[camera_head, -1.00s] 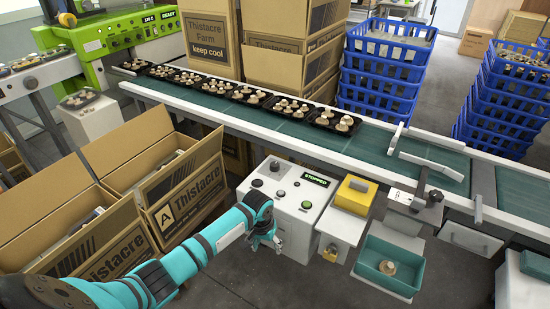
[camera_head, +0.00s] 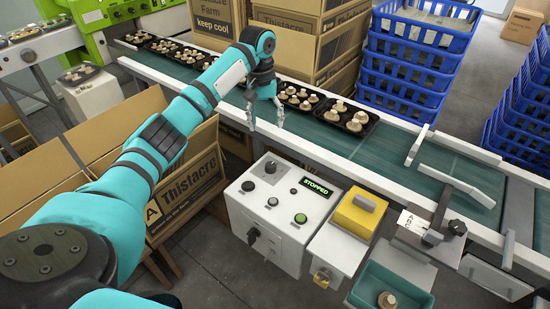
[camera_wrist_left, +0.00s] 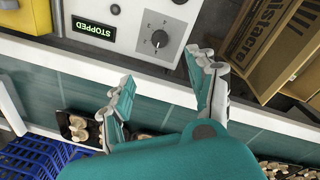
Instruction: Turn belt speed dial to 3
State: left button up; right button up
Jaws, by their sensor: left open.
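The belt speed dial (camera_head: 270,167) is a black knob on the top face of the white control box (camera_head: 240,214). In the left wrist view the dial (camera_wrist_left: 159,38) has a marked scale around it; I cannot read its setting surely. The display (camera_head: 316,188) beside it reads STOPPED. My left gripper (camera_head: 265,122) is open and empty, fingers pointing down, above the belt's near edge and behind the box. In the left wrist view its spread fingers (camera_wrist_left: 166,75) are on either side of the dial's direction, apart from the dial. My right gripper is out of view.
Mushroom trays (camera_head: 350,117) stand on the green conveyor belt (camera_head: 400,160). Cardboard boxes (camera_head: 190,180) stand at the left. Blue crates (camera_head: 415,65) are stacked behind the belt.

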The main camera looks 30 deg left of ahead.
pick_arm(q)
send_near(270, 165)
jog(key=f, duration=0.5)
jog(key=f+b, duration=0.1)
jog(key=f, duration=0.2)
jog(key=shift+w+d+f, duration=0.25)
jog(key=shift+f, duration=0.4)
jog(key=c, duration=1.1)
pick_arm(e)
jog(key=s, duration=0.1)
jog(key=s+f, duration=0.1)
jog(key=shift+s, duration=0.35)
